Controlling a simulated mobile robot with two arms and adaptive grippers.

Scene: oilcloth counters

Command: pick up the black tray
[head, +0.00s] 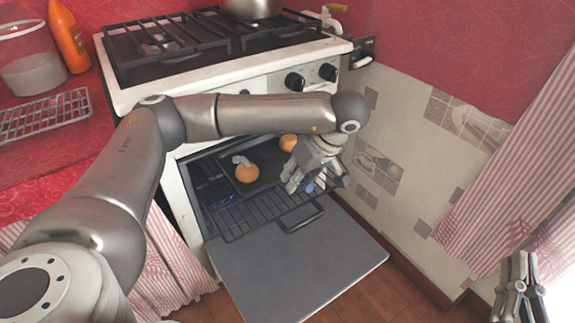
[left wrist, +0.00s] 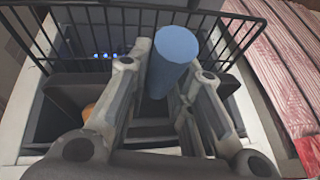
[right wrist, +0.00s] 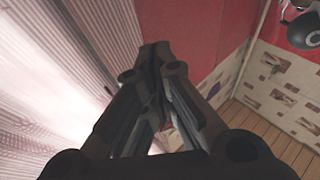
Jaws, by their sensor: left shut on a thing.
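The black tray (head: 268,172) lies inside the open oven, partly hidden by my left gripper. An orange (head: 247,173) sits on it, and a second orange (head: 288,142) shows behind. My left gripper (head: 312,181) reaches down in front of the oven opening, over the right side of the tray. The tray's contact with the fingers cannot be made out. My right gripper (head: 519,288) is at the lower right, by the curtain; its fingers look shut and empty in the right wrist view (right wrist: 155,52).
The oven door (head: 290,262) is folded down flat. A wire rack (head: 262,212) juts from the oven. A pot (head: 252,8) stands on the stove. A jar (head: 32,62), orange bottle (head: 66,36) and cooling rack (head: 45,115) are on the left counter. The tiled wall bounds the right side.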

